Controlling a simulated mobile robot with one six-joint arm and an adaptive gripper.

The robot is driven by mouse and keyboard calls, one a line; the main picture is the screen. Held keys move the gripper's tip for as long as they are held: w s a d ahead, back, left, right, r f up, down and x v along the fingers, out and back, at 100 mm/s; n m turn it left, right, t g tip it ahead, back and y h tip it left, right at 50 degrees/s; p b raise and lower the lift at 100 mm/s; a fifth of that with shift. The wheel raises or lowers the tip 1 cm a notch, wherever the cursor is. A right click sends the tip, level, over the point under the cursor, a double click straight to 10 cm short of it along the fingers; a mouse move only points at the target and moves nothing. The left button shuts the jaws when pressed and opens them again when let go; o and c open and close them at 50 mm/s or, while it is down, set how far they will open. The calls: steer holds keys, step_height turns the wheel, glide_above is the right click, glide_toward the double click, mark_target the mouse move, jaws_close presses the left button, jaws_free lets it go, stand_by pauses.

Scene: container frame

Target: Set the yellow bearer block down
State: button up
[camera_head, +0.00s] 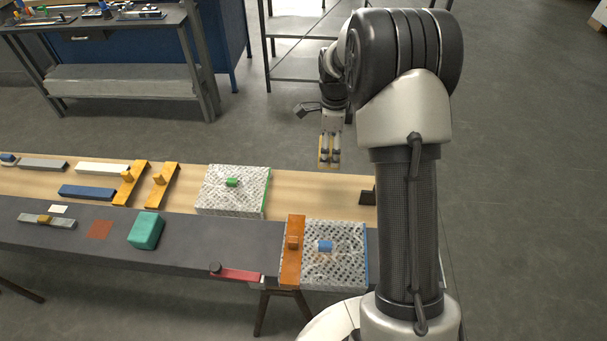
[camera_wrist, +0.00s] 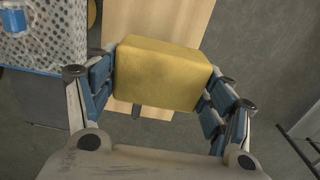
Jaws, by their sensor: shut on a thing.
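My gripper (camera_head: 329,150) is shut on the yellow bearer block (camera_wrist: 162,75). In the wrist view the block fills the gap between both blue-padded fingers. In the head view only a thin yellow part of the block (camera_head: 328,165) shows below and around the fingers. The gripper hangs above the far right end of the wooden-topped bench (camera_head: 318,185). The block looks raised, apart from the bench; its exact height is hard to tell.
Two perforated grey blocks stand on the benches, one with a green knob (camera_head: 232,183), one with a blue knob (camera_head: 325,246) beside an orange plate (camera_head: 292,262). Two orange brackets (camera_head: 161,186), a teal block (camera_head: 146,230) and a red clamp (camera_head: 236,274) lie further left. Bare wood shows at the right.

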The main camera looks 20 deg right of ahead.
step_height(320, 180, down, 19)
steer(key=b, duration=0.5)
steer(key=shift+d+f, duration=0.1)
steer(key=shift+f, duration=0.15)
steer(key=o, duration=0.9)
steer(key=shift+c, duration=0.2)
